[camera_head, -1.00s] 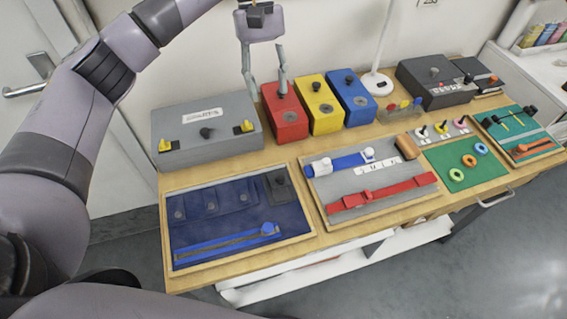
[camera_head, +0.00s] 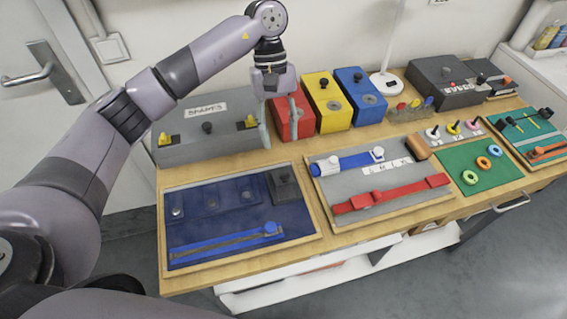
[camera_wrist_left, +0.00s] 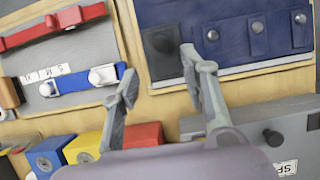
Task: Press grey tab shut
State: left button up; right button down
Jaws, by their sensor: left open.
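The grey tab (camera_head: 284,186) is a dark grey square piece with a dark knob at the far right corner of the blue mat (camera_head: 212,222). The mat also has several pockets with round studs. Whether the tab lies flat or is slightly raised, I cannot tell. My left gripper (camera_head: 279,142) is open and empty, fingers pointing down, just behind the tab and clear of it. In the left wrist view the grey tab (camera_wrist_left: 160,54) shows ahead of and between the fingertips (camera_wrist_left: 159,61). My right gripper is not in view.
A grey box labelled SHAPES (camera_head: 178,146) stands close left of the fingers. Red (camera_head: 297,127), yellow (camera_head: 333,110) and blue (camera_head: 368,98) boxes stand at right behind them. A grey board (camera_head: 395,202) with blue and red straps lies right of the mat.

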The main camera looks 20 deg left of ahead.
aim_at(284, 174)
pick_arm(q)
jog(key=p+x, duration=0.2)
jog(key=x, duration=0.7)
jog(key=shift+s+f, duration=0.1)
jog(key=shift+f, duration=0.1)
jog(key=shift+c, duration=0.2)
grip_shut()
dwell(0.3)
